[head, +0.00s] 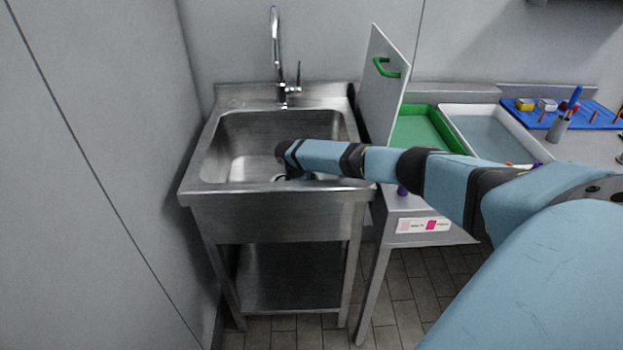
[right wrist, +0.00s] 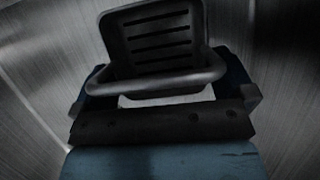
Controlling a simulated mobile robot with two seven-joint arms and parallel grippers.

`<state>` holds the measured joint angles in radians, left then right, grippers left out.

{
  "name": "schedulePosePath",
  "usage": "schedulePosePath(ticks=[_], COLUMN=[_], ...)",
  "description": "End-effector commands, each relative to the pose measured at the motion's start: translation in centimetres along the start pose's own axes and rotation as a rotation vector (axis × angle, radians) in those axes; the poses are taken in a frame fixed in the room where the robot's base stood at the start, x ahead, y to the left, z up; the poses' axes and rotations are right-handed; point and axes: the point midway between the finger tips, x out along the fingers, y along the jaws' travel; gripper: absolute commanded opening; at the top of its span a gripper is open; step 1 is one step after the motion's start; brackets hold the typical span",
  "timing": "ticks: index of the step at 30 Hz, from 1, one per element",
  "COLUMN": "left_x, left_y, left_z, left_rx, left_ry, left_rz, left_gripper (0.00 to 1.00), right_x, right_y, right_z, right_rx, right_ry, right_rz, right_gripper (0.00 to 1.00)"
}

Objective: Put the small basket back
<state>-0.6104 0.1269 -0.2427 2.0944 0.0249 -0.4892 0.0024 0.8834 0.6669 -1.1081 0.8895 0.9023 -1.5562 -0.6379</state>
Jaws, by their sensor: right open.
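The small basket (right wrist: 155,38) is dark grey with long slots in its panel and a thick rounded rim. In the right wrist view it lies between the two fingers of my right gripper (right wrist: 165,82), its rim spanning most of the gap. The right gripper is open, and I cannot tell whether either finger touches the basket. In the head view my right arm reaches in from the right, and the right gripper (head: 290,174) is down inside the steel sink (head: 235,160). There the arm mostly hides the basket. My left gripper is out of view.
A tall tap (head: 276,50) stands at the sink's back. An upright white panel with a green handle (head: 383,85) stands at its right edge. Beyond it are a green tray (head: 418,122), a white tray (head: 478,108) and a blue board (head: 590,118). A wall closes off the left.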

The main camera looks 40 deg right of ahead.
Motion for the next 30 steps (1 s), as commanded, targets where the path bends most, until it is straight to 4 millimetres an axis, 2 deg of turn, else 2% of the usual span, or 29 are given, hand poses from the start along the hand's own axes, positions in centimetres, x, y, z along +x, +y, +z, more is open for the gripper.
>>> schedulePosePath(ticks=[9, 15, 21, 30], left_x=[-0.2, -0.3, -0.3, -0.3], left_y=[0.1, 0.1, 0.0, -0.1], left_z=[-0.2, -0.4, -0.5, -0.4], left_rx=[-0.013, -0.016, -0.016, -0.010], left_ry=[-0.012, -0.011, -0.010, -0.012], left_rz=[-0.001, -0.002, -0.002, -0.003], left_gripper=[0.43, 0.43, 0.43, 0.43], right_x=[-7.0, -10.0, -11.0, -11.0], right_y=[0.0, 0.0, 0.0, 0.0], right_z=[0.0, 0.0, 0.0, 0.0], right_rx=[0.000, 0.000, 0.000, 0.000], right_ry=[0.004, 0.001, 0.000, 0.001], right_rz=[0.002, 0.002, 0.002, 0.001], right_gripper=[1.00, 1.00, 1.00, 1.00])
